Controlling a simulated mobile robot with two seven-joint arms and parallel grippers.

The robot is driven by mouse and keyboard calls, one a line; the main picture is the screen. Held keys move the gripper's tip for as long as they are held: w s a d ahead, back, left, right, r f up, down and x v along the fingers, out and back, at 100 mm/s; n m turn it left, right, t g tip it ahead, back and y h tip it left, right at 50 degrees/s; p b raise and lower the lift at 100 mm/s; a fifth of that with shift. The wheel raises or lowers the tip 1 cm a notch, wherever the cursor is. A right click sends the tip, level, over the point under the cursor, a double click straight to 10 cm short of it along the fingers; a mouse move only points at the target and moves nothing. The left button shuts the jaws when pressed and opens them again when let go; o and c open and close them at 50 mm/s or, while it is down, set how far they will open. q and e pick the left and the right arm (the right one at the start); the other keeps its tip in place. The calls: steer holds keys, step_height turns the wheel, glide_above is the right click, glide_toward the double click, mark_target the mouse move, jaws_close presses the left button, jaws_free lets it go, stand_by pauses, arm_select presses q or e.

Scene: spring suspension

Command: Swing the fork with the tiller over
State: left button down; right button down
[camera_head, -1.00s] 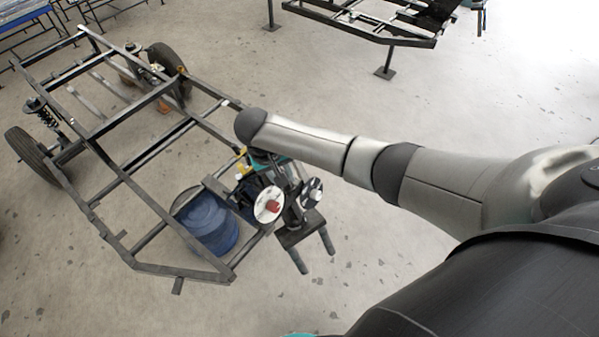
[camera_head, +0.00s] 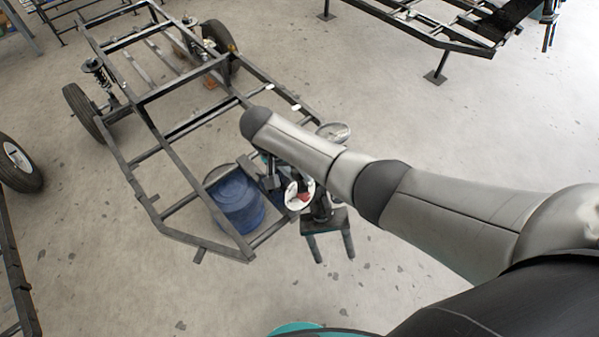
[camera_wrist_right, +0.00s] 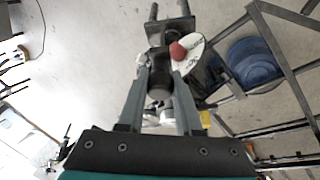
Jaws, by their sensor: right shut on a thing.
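The fork (camera_head: 328,235) is a dark plate with two prongs pointing toward the bottom of the head view, beside the blue drum. It also shows at the top of the right wrist view (camera_wrist_right: 170,32). My right gripper (camera_wrist_right: 160,70) is shut on a dark round part in line with the fork, apparently the tiller (camera_wrist_right: 160,84). In the head view my right gripper (camera_head: 272,178) is partly hidden under its forearm. A white disc with a red knob (camera_head: 299,195) sits close beside the grip. My left gripper is not in view.
A black vehicle frame (camera_head: 178,160) with wheels and springs stands left of my arm. A blue drum (camera_head: 238,206) stands inside its near end. Another frame (camera_head: 425,33) is at the back right. The floor in front of the prongs is clear.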

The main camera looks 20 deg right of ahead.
steer(key=c, duration=0.6)
jaws_free()
steer(key=p+v, duration=0.2)
steer(key=v, duration=1.3)
steer(key=shift+r+p, duration=0.15)
steer(key=shift+p, duration=0.25)
